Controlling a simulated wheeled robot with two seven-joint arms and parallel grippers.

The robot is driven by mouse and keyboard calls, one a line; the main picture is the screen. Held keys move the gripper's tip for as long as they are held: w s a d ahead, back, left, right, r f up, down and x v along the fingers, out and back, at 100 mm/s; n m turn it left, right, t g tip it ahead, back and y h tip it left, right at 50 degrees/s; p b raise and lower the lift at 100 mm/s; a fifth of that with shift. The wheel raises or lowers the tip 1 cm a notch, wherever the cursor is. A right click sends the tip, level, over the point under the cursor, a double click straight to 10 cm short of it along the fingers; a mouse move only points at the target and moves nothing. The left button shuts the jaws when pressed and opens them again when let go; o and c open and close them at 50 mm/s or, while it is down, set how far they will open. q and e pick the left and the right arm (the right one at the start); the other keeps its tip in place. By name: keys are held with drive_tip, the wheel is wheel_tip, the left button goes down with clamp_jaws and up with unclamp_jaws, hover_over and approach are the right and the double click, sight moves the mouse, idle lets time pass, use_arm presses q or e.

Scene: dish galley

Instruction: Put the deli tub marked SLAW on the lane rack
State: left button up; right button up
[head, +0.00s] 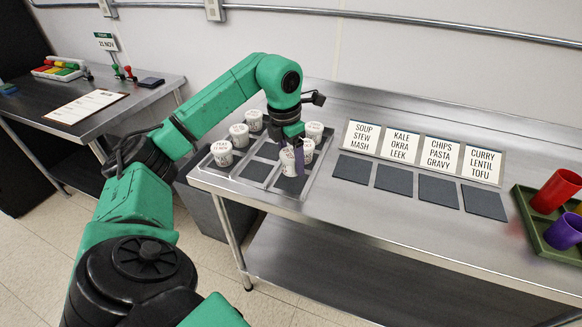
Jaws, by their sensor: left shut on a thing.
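My left gripper (294,154) reaches down from above and is shut on a white deli tub (288,164). The tub is over the front right part of a metal rack (236,178) with dark lanes; I cannot tell if it touches the rack. Two other white tubs, a nearer one (308,151) and a farther one (315,131), stand just right of and behind it. On the rack's left lane stand a front tub (221,153), a middle tub (239,135) and a back tub (254,120). The tub lettering is too small to read, so I cannot tell which says SLAW. My right gripper is out of view.
Food-word cards (361,136) stand behind dark pads (393,178) right of the rack. A green tray (532,232) with a red cup (555,191) and a purple cup (564,232) is at the right. A side table (135,100) holds a paper sheet (86,107).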

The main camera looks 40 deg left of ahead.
sight(291, 169)
use_arm(q)
wheel_tip(291, 169, down, 4)
drive_tip(key=shift+a+r, duration=0.15)
drive_tip(key=shift+r, duration=0.1)
drive_tip(key=shift+w+f, duration=0.15)
drive_tip(key=shift+f, duration=0.15)
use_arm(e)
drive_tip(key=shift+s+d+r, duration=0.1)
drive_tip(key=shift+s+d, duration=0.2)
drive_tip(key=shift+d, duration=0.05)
use_arm(q)
drive_tip(key=o, duration=1.1)
drive_tip(key=shift+f, duration=0.1)
drive_tip(key=o, duration=0.3)
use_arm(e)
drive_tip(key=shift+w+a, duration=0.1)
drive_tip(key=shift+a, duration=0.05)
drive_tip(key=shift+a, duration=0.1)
